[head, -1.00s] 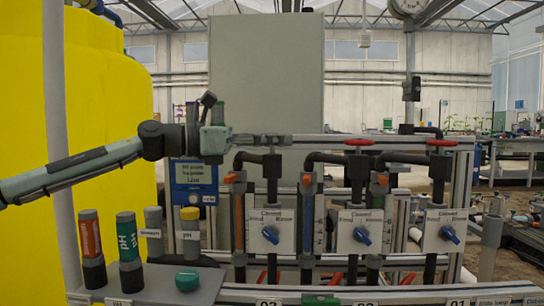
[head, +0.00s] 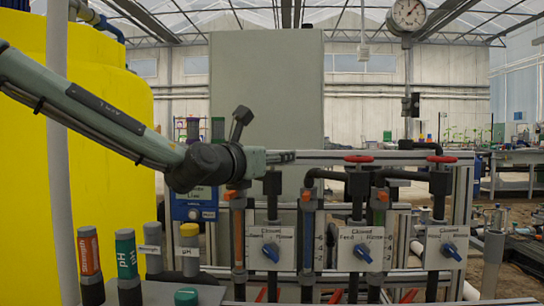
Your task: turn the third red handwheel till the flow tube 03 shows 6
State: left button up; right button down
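Two red handwheels show in the head view: one at the middle (head: 358,158) and one at the right (head: 441,159). My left gripper (head: 282,157) is by the rail at the left pipe, left of the middle handwheel. It hides whatever is on top of that pipe. Its fingers look edge-on, so I cannot tell open from shut. My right gripper is not in view.
Valve plates with blue knobs stand below the pipes at left (head: 285,236), middle (head: 375,238) and right (head: 432,262). A yellow tank (head: 100,200) is at the left. A round gauge (head: 408,14) hangs above. Several capped bottles (head: 127,258) stand front left.

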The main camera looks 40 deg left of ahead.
pick_arm(q)
jog(key=n+g+y+p, duration=0.1)
jog(key=n+y, duration=0.1)
jog(key=y, duration=0.2)
jog(key=shift+d+r+n, duration=0.1)
jog(key=shift+n, duration=0.3)
jog(key=n+g+y, duration=0.1)
jog(key=y, duration=0.1)
jog(key=n+g+y, duration=0.1)
jog(key=n+y, duration=0.1)
jog(key=y, duration=0.1)
jog(key=shift+w+f+n+g+b, duration=0.1)
jog(key=shift+f+n+g+b, duration=0.1)
jog(key=shift+n+g+b, duration=0.15)
jog(key=n+g+y+b, duration=0.1)
jog(key=n+g+y, duration=0.1)
jog(key=shift+n+g+y, duration=0.25)
jog(key=shift+g+y, duration=0.1)
jog(key=shift+y, duration=0.05)
jog(key=shift+r+n+g+y, duration=0.25)
jog(key=shift+n+g+y, duration=0.9)
jog(key=shift+g, duration=0.65)
jog(key=shift+n, duration=0.35)
jog(key=o, duration=1.2)
jog(key=shift+f, duration=0.1)
